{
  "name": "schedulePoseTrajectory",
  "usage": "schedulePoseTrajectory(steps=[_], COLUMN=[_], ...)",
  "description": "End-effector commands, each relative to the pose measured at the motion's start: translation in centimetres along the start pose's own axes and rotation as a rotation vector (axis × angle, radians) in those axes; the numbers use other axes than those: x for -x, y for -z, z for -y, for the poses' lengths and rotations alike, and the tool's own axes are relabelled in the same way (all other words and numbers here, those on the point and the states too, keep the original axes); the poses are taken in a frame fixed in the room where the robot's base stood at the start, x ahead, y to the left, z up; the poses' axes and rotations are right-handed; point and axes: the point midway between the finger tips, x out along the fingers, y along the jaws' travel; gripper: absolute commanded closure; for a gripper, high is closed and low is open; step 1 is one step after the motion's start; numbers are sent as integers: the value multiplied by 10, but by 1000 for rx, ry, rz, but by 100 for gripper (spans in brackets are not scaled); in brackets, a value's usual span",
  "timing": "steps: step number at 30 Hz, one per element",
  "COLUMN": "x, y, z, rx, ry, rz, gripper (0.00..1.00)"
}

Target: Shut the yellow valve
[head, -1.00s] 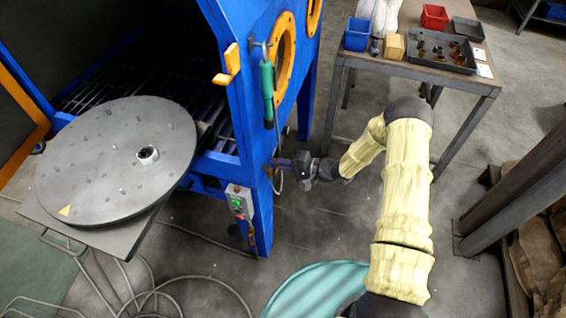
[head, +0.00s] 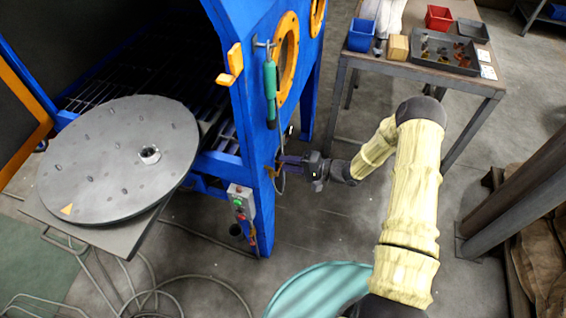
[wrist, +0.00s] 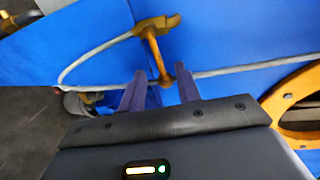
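The yellow valve (wrist: 151,45) is on the blue machine wall in the wrist view, with a crossbar at its upper end and a stem running down to a knob-like lower end. It shows small on the blue post in the head view (head: 270,171). My gripper (wrist: 160,82) is open, with its two purple fingers apart. The valve's lower end appears between the fingertips, and I cannot tell whether they touch it. My gripper in the head view (head: 280,163) points left at the post.
A grey hose (wrist: 230,68) runs along the wall behind the valve. A control box (head: 241,201) hangs on the post below. A round turntable (head: 115,160) stands left. A metal table (head: 410,72) with bins is behind my arm. A teal drum (head: 318,290) stands in front.

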Motion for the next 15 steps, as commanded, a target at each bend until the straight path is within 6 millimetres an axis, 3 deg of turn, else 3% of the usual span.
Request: schedulePoseTrajectory(steps=[15], x=[105], y=[2], z=[1], rx=[3], ry=[0], rz=[-6], gripper=[67])
